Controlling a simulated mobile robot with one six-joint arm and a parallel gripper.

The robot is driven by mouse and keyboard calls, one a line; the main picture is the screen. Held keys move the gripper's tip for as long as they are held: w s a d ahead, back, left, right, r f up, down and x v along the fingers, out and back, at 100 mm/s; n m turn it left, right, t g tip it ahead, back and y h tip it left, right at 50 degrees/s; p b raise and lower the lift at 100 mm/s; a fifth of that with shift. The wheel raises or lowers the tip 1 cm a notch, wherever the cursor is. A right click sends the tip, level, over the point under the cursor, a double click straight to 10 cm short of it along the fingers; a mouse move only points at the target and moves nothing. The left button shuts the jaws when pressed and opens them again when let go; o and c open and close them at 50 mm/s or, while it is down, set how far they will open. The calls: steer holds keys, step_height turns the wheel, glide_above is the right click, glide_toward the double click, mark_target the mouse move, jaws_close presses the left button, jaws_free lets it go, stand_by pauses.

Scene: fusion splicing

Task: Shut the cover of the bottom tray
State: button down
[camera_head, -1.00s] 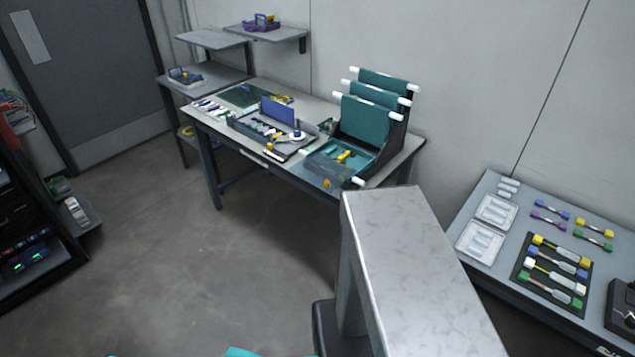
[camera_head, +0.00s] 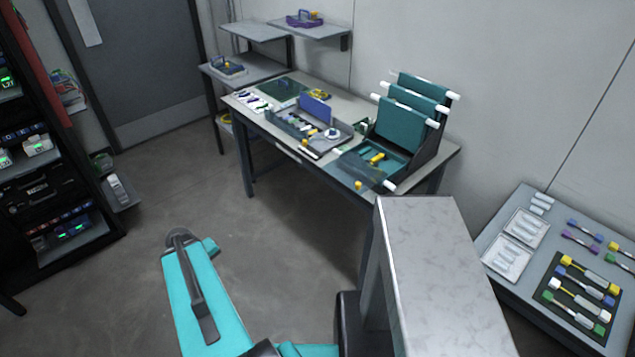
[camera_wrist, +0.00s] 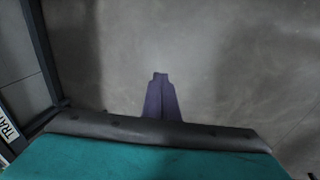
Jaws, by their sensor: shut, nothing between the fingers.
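The tray stand (camera_head: 436,138) is on the workbench. Its upper teal trays (camera_head: 402,122) are tilted up, with white rods at their top edges. The bottom tray (camera_head: 391,157) lies low and flat at the front, with a yellow piece in it. A clear, smoky cover (camera_head: 359,172) reaches out from its front edge, folded open, with a yellow knob near its outer edge. My gripper (camera_wrist: 160,75) is shut and empty in the wrist view, over bare grey floor. It is away from the tray and does not show in the head view.
A blue-lidded box (camera_head: 315,108) and small tools stand left of the stand. A side table (camera_head: 497,277) with coloured connectors is at right. An equipment rack (camera_head: 60,185) stands at left. The floor (camera_head: 270,225) before the workbench is clear.

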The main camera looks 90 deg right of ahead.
steer(key=s+d+r+m+g+h+p, duration=0.1)
steer(key=s+d+r, duration=0.5)
steer(key=s, duration=0.6)
steer(key=s+d+r+m+g+h+p, duration=0.1)
steer(key=s+d+r+m+p, duration=0.1)
steer(key=s+d+r, duration=0.4)
steer(key=s+d+r+m+g+h+p, duration=0.1)
steer(key=s+d+r, duration=0.5)
steer(key=s+r, duration=0.6)
steer(key=s+m+p, duration=0.1)
steer(key=s+m, duration=0.1)
steer(key=s, duration=0.6)
steer(key=shift+s+d+r+m+h, duration=0.2)
steer(key=shift+d+r+m+h, duration=0.1)
steer(key=shift+m, duration=0.1)
steer(key=shift+w, duration=0.15)
